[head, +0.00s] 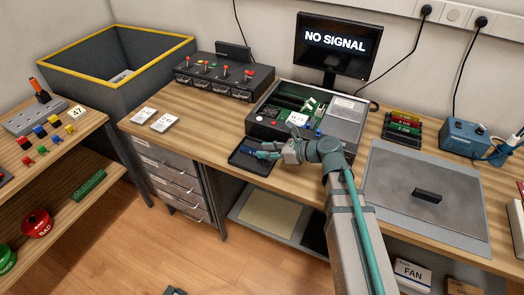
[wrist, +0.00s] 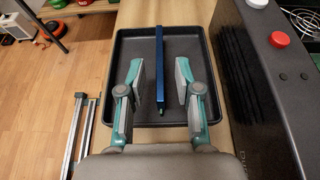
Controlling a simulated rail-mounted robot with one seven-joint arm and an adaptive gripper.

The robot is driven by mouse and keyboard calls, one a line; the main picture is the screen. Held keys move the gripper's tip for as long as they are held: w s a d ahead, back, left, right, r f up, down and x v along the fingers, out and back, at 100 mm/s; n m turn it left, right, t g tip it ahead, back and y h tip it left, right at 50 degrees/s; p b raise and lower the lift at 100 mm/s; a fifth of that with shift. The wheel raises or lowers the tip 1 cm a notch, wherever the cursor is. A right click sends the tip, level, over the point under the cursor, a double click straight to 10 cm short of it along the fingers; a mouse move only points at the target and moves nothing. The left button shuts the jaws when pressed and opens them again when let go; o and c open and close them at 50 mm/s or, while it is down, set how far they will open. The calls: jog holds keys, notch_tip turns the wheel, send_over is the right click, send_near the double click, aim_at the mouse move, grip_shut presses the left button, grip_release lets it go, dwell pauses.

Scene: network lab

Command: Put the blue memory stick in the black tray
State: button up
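The blue memory stick (wrist: 160,68) is a long, narrow dark blue bar, seen in the wrist view over the middle of the black tray (wrist: 208,104). Its far end overlaps the tray's far rim; I cannot tell whether it rests fully on the tray floor. My gripper (wrist: 160,75) is open, with one finger on each side of the stick and a gap to both. In the head view my gripper (head: 272,152) is low at the right of the tray (head: 239,162), and part of the stick (head: 258,154) shows beside it.
The open computer case (head: 345,127) stands right behind the tray, its dark wall close to my gripper. A grey mat (head: 395,215) with a black block (head: 427,195) lies to the right. A rack (head: 402,129) holds coloured sticks. White cards (head: 165,122) lie left.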

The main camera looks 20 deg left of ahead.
jog(key=v, duration=1)
jog(key=shift+f, duration=0.1)
